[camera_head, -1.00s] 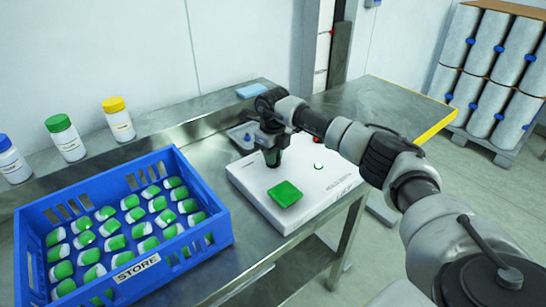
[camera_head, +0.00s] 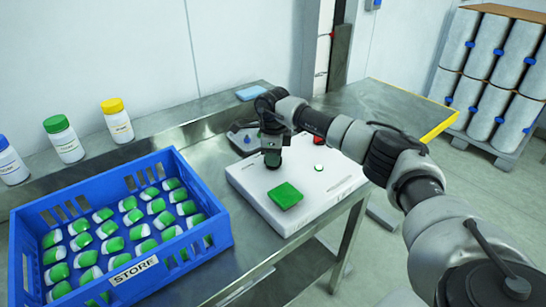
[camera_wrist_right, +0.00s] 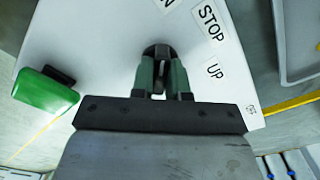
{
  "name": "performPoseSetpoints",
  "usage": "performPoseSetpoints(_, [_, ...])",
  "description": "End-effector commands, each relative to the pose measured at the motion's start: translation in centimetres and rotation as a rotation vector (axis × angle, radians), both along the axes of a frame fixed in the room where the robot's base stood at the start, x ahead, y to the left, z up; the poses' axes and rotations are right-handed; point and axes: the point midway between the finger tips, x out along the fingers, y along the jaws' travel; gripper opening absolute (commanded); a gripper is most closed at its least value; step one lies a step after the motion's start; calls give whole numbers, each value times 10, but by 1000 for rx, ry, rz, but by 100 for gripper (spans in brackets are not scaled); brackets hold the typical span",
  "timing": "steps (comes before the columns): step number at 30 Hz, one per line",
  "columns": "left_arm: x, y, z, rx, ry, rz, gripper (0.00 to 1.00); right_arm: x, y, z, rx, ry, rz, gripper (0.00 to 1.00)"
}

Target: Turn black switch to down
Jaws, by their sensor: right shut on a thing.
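A white control box (camera_head: 335,185) sits on the steel table. My right gripper (camera_head: 272,161) is over its far left part, pointing down. In the right wrist view its two green fingers (camera_wrist_right: 161,76) are close together on the black switch (camera_wrist_right: 157,49), a dark round knob that shows only at its far edge. The fingers hide most of the switch, so its setting cannot be read. Labels STOP (camera_wrist_right: 209,21) and UP (camera_wrist_right: 213,71) are printed on the box beside it. My left gripper is not in view.
A blue crate (camera_head: 140,266) of green-and-white items stands to the left. Several bottles (camera_head: 64,139) stand behind it. A blue block (camera_head: 251,91) lies at the back.

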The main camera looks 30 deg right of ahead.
Motion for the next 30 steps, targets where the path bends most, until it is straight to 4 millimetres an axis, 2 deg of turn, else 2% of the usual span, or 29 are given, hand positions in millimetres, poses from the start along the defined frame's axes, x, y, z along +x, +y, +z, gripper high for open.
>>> performPoseSetpoints(11, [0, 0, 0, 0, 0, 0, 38, 1, 0, 2, 1, -6, 8, 0])
performPoseSetpoints(12, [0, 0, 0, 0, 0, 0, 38, 1, 0, 2, 1, -6, 7, 16])
performPoseSetpoints(17, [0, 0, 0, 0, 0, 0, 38, 1, 0, 1, 0, -4, 6, 40])
performPoseSetpoints(26, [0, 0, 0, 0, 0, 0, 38, 0, 0, 2, 0, -3, 6, 40])
performPoseSetpoints(30, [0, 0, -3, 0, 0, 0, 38, 1, 0, 17, 1, -5, 6, 40])
